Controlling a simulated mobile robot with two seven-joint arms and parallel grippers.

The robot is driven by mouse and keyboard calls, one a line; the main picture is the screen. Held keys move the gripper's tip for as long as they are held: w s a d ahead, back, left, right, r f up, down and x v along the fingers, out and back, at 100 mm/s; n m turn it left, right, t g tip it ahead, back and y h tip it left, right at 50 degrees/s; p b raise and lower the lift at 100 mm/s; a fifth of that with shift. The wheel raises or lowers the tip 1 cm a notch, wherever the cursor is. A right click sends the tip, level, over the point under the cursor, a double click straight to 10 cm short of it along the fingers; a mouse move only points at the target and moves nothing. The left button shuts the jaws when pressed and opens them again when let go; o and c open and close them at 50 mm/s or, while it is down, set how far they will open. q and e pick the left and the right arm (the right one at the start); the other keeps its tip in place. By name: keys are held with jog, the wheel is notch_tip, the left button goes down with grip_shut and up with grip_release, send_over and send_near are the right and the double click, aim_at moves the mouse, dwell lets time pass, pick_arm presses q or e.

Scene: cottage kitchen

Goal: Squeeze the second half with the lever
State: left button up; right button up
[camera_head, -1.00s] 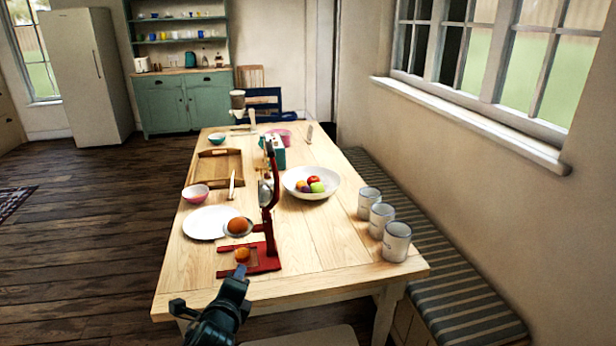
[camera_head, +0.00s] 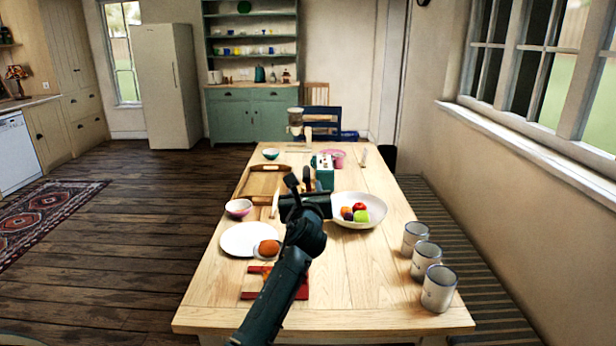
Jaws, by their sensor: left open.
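The red juice press shows by its base (camera_head: 255,282) near the table's front; its column and lever are hidden behind my left arm and gripper. My left gripper (camera_head: 298,182) is open, its fingers raised in front of where the press's upper part stands. I cannot tell whether it touches the lever. An orange fruit piece (camera_head: 269,246) shows beside the arm, above the press base and by the right edge of a white plate (camera_head: 237,240). Whatever lies on the base under the arm is hidden. My right gripper is out of view.
A white bowl of fruit (camera_head: 372,219) stands right of the gripper. Enamel mugs (camera_head: 439,288) line the right edge.

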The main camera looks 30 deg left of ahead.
aim_at(307, 176)
pick_arm(q)
jog(key=b+x, duration=0.1)
jog(key=x, duration=0.2)
jog(key=b+x, duration=0.1)
jog(key=x, duration=0.2)
jog(key=shift+w+f, duration=0.25)
jog(key=shift+w, duration=0.1)
jog(key=shift+w+a+r+b, duration=0.1)
jog(key=shift+w+a+b, duration=0.2)
jog(key=shift+w+b, duration=0.25)
jog(key=shift+a+r, duration=0.1)
jog(key=shift+r, duration=0.05)
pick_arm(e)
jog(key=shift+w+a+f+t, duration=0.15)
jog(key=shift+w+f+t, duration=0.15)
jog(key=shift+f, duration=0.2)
pick_arm(q)
jog(key=shift+c, duration=0.4)
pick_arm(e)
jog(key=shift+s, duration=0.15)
pick_arm(q)
jog(key=c, duration=0.7)
grip_shut()
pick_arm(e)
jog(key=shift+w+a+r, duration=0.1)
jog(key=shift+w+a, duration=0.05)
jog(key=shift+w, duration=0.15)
